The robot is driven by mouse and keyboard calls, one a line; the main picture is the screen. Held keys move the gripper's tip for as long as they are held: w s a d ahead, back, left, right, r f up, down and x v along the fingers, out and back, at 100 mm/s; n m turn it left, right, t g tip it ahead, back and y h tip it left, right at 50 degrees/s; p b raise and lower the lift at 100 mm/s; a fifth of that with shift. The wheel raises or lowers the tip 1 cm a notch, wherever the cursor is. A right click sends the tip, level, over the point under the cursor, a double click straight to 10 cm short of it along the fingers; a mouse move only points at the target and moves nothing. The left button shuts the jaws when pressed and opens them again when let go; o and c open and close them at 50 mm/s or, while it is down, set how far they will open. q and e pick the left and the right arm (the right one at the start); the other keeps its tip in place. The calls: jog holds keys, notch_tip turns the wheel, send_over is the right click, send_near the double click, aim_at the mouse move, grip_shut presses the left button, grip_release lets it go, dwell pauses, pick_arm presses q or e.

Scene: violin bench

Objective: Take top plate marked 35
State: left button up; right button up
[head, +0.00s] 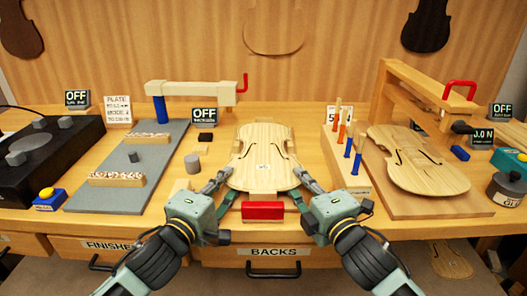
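A pale violin plate (262,150) lies at the middle of the bench with its narrower end away from me. A small white label with dark marks sits on it, too small to read surely. My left gripper (234,184) is at the plate's near left edge, and my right gripper (305,189) is at its near right edge. The fingers of each look spread apart, with one finger farther up the edge and one nearer me. Whether they touch the plate is not clear.
A red block (263,211) is at the bench's front edge. Another violin plate (416,160) lies on a board at the right, beside a wooden rack (346,169) of colored tools. A grey mat (128,166) with wooden strips and a clamp-like arm (192,93) are at the left.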

pick_arm(q)
jog(key=shift+c, duration=0.5)
pick_arm(e)
jog(key=shift+c, duration=0.5)
pick_arm(q)
grip_shut()
pick_arm(e)
grip_shut()
